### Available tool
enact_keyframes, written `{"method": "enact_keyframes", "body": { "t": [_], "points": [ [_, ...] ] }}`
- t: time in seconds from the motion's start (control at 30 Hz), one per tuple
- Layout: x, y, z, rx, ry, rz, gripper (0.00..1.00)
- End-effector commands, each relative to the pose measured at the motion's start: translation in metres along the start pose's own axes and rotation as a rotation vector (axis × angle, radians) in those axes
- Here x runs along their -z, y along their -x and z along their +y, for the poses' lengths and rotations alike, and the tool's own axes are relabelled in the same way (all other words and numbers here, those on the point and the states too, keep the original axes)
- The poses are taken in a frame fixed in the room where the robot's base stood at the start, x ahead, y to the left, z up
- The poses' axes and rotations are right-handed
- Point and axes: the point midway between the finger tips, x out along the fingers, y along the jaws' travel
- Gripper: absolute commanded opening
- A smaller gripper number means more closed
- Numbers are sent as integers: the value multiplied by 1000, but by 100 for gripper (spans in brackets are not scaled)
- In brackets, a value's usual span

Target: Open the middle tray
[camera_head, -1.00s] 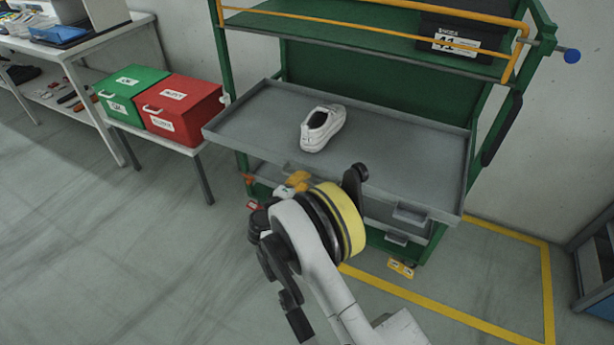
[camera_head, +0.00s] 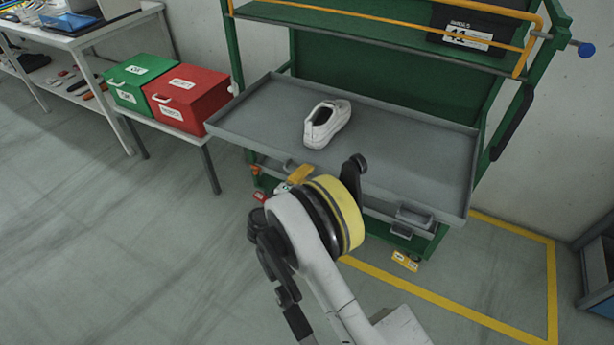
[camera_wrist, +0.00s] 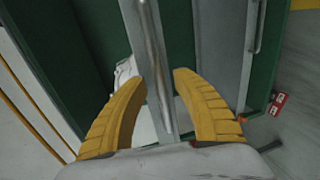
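A grey tray (camera_head: 262,110) juts out from the green rack with a white shoe (camera_head: 326,123) on it. A grey handle (camera_head: 413,215) is on the right part of its front. A lower handle (camera_head: 401,231) shows beneath, on a level that is mostly hidden. My gripper (camera_wrist: 160,76) has yellow fingers standing apart, one on each side of a grey metal edge or bar (camera_wrist: 152,45); I cannot tell whether they touch it. Another grey bar with a handle (camera_wrist: 257,25) runs to the right in the wrist view. In the head view my arm covers much of the lower front.
A dark box (camera_head: 475,25) stands on the rack's upper shelf. Green (camera_head: 133,82) and red (camera_head: 187,95) boxes stand on a low table at left. Yellow floor lines (camera_head: 450,312) run around the rack. The floor at left is clear.

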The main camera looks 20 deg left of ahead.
Motion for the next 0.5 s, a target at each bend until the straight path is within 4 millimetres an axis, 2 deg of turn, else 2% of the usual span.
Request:
{"method": "enact_keyframes", "body": {
  "t": [0.17,0.27,0.5],
  "points": [
    [0,2,0,0,0,0,34],
    [0,10,0,0,0,1,34],
    [1,61,0,0,2,4,34]
  ]
}}
